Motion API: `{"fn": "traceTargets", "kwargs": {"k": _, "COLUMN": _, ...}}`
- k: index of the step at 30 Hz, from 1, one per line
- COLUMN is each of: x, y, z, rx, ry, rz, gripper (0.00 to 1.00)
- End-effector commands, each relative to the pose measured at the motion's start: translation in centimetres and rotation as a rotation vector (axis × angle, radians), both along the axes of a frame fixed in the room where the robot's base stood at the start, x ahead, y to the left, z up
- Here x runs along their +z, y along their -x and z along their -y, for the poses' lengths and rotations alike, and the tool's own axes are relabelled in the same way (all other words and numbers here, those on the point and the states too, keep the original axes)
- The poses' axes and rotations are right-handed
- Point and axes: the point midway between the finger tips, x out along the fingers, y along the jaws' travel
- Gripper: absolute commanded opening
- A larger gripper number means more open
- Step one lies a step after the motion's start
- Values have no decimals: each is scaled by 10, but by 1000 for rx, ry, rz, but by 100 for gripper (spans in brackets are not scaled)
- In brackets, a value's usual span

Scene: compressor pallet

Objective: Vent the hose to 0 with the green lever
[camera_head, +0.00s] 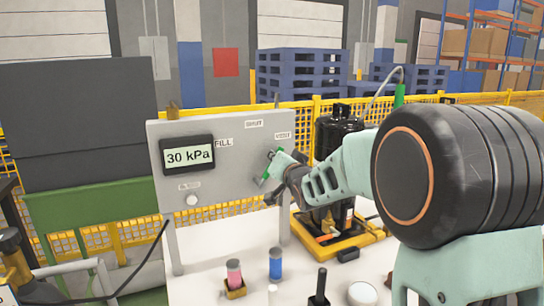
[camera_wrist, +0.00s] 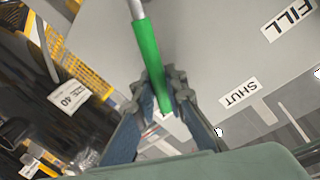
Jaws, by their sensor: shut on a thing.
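The green lever (camera_wrist: 147,50) runs down the wrist view from a grey metal stem to between my gripper's fingers (camera_wrist: 163,92), which are closed around it. In the head view my gripper (camera_head: 274,176) is at the right part of the grey panel (camera_head: 225,188) and hides most of the lever. The panel's display (camera_head: 188,154) reads 30 kPa. Labels on the panel read FILL (camera_head: 223,142), SHUT (camera_head: 254,124) and VENT (camera_head: 282,135). The VENT label is just above my gripper. The lever's exact angle is hard to tell.
A black tank (camera_head: 338,128) on a yellow base (camera_head: 350,246) stands right of the panel, behind my arm. A white knob (camera_head: 192,200) sits below the display. On the white table are a pink cylinder (camera_head: 234,273), a blue cylinder (camera_head: 276,262) and a black upright handle (camera_head: 320,285).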

Motion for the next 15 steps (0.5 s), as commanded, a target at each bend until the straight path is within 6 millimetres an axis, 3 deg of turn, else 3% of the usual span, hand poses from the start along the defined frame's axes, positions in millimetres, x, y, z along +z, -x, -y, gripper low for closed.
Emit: {"fn": "traceTargets", "kwargs": {"k": 15, "x": -14, "y": -8, "z": 19, "rx": -2, "ry": -255, "rz": -106, "gripper": 0}}
